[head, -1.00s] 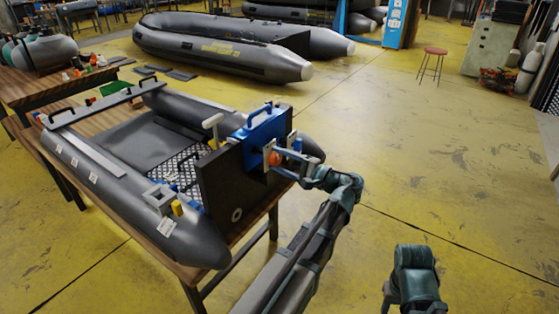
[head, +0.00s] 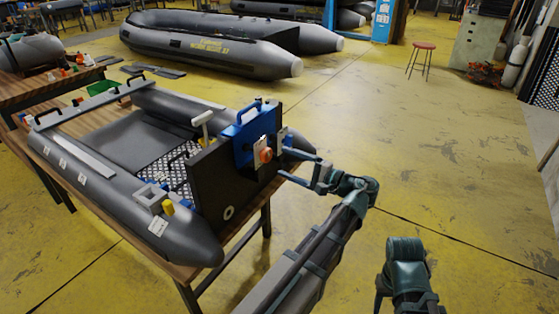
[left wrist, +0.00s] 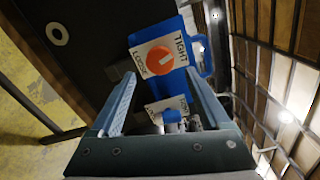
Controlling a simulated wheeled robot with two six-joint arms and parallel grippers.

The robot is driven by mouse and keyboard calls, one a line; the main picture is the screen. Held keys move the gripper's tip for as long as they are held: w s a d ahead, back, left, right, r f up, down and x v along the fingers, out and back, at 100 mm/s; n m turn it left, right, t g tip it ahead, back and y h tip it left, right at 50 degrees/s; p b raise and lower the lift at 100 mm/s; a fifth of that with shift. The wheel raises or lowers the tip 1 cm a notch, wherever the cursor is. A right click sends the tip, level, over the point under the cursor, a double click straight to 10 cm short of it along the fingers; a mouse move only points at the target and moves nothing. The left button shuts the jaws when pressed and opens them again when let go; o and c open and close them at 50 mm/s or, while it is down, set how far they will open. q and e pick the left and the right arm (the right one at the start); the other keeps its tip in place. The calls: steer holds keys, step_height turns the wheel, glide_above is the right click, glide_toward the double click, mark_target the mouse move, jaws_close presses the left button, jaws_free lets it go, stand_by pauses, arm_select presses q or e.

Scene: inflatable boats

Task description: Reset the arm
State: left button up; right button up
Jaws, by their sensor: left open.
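My left gripper (head: 300,167) is open and empty beside the boat's dark transom board (head: 238,165), its fingers pointing at the blue clamp bracket (head: 257,130). An orange knob (head: 265,155) sits on a white plate on that bracket. In the left wrist view the orange knob (left wrist: 160,60) shows ahead, between and beyond the two fingers, on a plate marked TIGHT and LOOSE. A gap separates the fingers from the knob. A second, blue knob (left wrist: 172,116) on a white plate shows below it. Part of my right arm shows at the lower right, but its gripper does not show.
The grey inflatable boat (head: 75,182) lies on a wooden table (head: 180,271). A larger inflatable boat (head: 215,45) is on the yellow floor behind. A red stool (head: 424,46) stands far right. The floor right of the table is clear.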

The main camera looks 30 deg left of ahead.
arm_select(q)
steer(key=shift+d, duration=0.85)
steer(key=s+d+g+h+p, duration=0.1)
steer(key=s+d+h+p, duration=0.7)
steer(key=d+p, duration=0.3)
steer(key=s+d+h+p, duration=0.8)
steer(key=d+p, duration=0.3)
steer(key=shift+d+r+g+h+p, duration=0.2)
steer(key=shift+r+g+h+p, duration=0.2)
steer(key=shift+r, duration=0.05)
